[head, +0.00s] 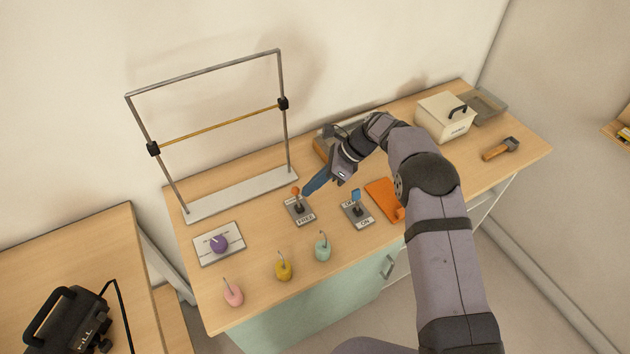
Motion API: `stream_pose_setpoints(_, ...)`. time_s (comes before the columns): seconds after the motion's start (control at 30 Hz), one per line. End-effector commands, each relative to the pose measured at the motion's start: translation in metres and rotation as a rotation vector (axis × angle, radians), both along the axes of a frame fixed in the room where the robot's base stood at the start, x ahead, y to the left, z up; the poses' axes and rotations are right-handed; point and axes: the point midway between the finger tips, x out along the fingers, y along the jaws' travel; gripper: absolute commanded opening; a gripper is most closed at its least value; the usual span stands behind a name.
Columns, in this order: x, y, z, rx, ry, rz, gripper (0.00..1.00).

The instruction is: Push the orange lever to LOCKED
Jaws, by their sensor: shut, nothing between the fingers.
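The orange lever (296,190) has a round orange knob on a dark stem. It rises from a small grey plate (310,207) on the wooden bench. The label FREE shows on the plate's near edge; I cannot read any LOCKED label. My gripper (307,190) is shut and empty, its blue fingers pointing down and left. The fingertips are just right of the orange knob, very close to it. I cannot tell whether they touch.
A blue lever (356,195) on a plate marked ON stands to the right. A purple knob (220,243) on a panel is at left. Pink, yellow and green hooked weights (283,270) stand in front. A metal frame (240,193) with a yellow bar rises behind. An orange mat (379,196) lies right.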

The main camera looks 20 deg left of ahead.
Motion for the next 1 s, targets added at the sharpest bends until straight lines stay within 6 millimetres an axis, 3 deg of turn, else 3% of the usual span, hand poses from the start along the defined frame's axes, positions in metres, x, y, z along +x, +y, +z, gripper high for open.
stream_pose_setpoints(0.17, 0.002, -0.007, 0.004, 0.000, 0.000, -0.001, 0.00)
stream_pose_setpoints(0.43, 0.015, -0.039, 0.019, 0.002, -0.004, -0.003, 0.00)
stream_pose_setpoints(0.7, 0.039, -0.054, 0.057, 0.001, -0.003, 0.000, 0.00)
stream_pose_setpoints(1.0, 0.054, -0.063, 0.083, 0.001, -0.001, -0.001, 0.00)
